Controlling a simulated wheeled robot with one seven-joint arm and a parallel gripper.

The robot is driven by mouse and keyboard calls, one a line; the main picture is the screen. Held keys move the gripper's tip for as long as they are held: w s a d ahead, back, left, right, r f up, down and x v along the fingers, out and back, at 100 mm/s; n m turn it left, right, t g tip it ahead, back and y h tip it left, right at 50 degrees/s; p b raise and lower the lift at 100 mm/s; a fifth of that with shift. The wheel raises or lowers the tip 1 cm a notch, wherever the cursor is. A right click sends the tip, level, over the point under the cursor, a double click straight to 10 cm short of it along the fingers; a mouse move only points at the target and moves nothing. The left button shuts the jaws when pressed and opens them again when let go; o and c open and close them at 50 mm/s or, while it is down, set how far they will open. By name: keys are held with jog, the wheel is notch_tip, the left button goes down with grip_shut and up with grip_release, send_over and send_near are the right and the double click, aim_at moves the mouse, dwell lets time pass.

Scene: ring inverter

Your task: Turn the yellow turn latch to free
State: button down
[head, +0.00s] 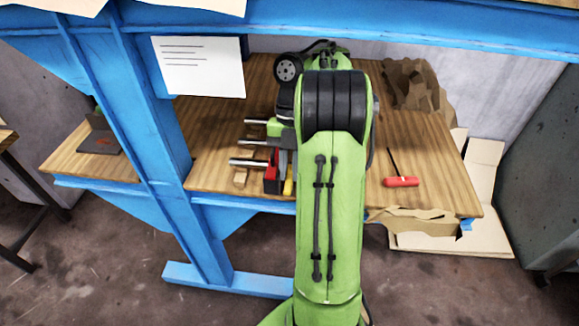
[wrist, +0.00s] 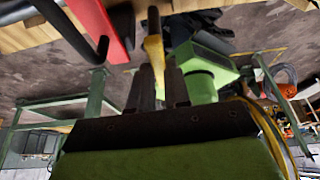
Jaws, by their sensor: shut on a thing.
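The yellow turn latch (wrist: 154,52) shows in the wrist view as a narrow upright yellow piece at the top centre. My gripper (wrist: 158,75) has its dark fingers closed on it, with the yellow end between them. In the head view a small strip of the yellow latch (head: 289,187) shows at the table's front edge, beside a red part. My green arm covers most of the area around it, so the latch's full angle cannot be told there.
A red and black part (head: 271,172) stands close left of the latch, with metal rods (head: 248,162) pointing left. A red-handled screwdriver (head: 401,182) lies on the wooden table (head: 440,180) at right. Torn cardboard (head: 410,85) is at back right. A blue post (head: 165,150) stands left.

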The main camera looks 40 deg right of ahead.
jog(key=c, duration=1.1)
grip_release()
jog(key=shift+r, duration=0.2)
jog(key=p, duration=0.1)
jog(key=w+d+r+p, duration=0.1)
jog(key=p, duration=0.1)
jog(key=shift+d+r, duration=0.2)
jog(key=shift+r, duration=0.05)
jog(key=w+d+p, duration=0.2)
jog(key=p, duration=0.1)
jog(key=w+d+p, duration=0.2)
jog(key=d, duration=0.1)
jog(key=w+d+p, duration=0.2)
jog(key=d+p, duration=0.1)
jog(key=shift+w+d+f+p, duration=0.2)
jog(key=shift+w+f+p, duration=0.15)
jog(key=shift+f, duration=0.1)
